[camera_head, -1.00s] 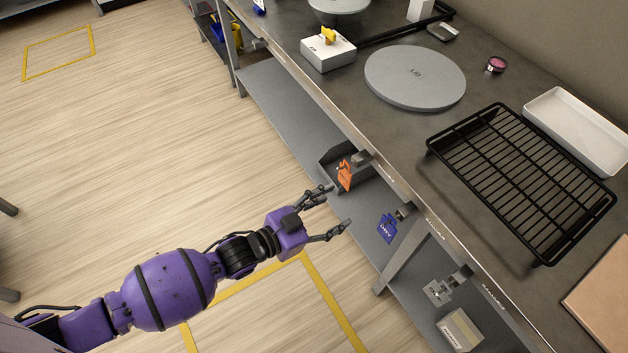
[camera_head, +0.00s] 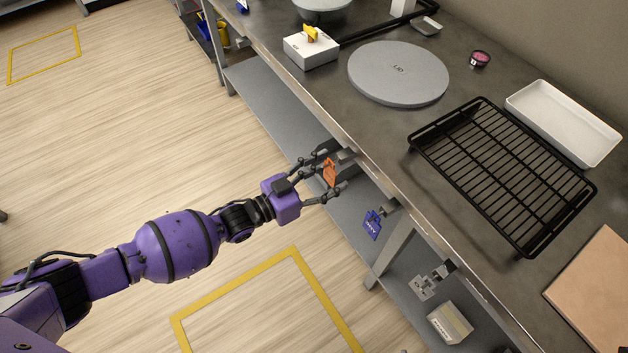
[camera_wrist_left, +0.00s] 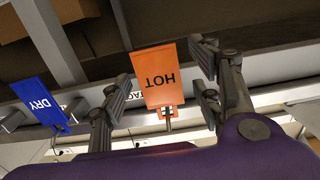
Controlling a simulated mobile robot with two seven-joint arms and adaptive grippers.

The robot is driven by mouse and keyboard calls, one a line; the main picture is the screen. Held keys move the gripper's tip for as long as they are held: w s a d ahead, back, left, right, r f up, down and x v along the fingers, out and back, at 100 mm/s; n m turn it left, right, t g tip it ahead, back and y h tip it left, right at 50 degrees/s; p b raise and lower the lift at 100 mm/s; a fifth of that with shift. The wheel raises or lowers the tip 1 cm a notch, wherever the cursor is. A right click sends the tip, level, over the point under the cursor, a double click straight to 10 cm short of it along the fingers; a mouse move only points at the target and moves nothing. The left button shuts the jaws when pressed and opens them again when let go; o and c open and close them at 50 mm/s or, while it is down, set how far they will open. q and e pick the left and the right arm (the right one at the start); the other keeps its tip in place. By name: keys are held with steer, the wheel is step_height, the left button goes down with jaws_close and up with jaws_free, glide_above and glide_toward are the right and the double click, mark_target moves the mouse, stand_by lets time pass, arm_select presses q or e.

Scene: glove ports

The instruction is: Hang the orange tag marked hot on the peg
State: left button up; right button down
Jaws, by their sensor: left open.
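The orange tag marked HOT (camera_head: 329,173) hangs from a small holder (camera_head: 345,156) on the front edge of the bench. Which fixture is the peg for this tag I cannot tell. My right gripper is not in view.
A blue DRY tag (camera_head: 372,225) hangs close by on the same edge, with a grey tag (camera_head: 423,287) further along. A lower shelf (camera_head: 268,104) runs beneath. A black wire rack (camera_head: 505,175) and grey lid (camera_head: 398,73) lie on the bench. The floor at left is clear.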

arm_select(q)
steer(key=shift+w+d, duration=0.25)
steer(key=shift+d, duration=0.1)
steer(key=shift+c, duration=0.5)
steer(key=c, duration=1.1)
steer(key=shift+r, duration=0.25)
steer(key=shift+c, duration=0.2)
steer(key=shift+s+a, duration=0.1)
steer(key=shift+a, duration=0.05)
steer(key=shift+s+a+p, duration=0.4)
steer(key=shift+a, duration=0.1)
steer(key=shift+s+a, duration=0.1)
steer(key=shift+a, duration=0.05)
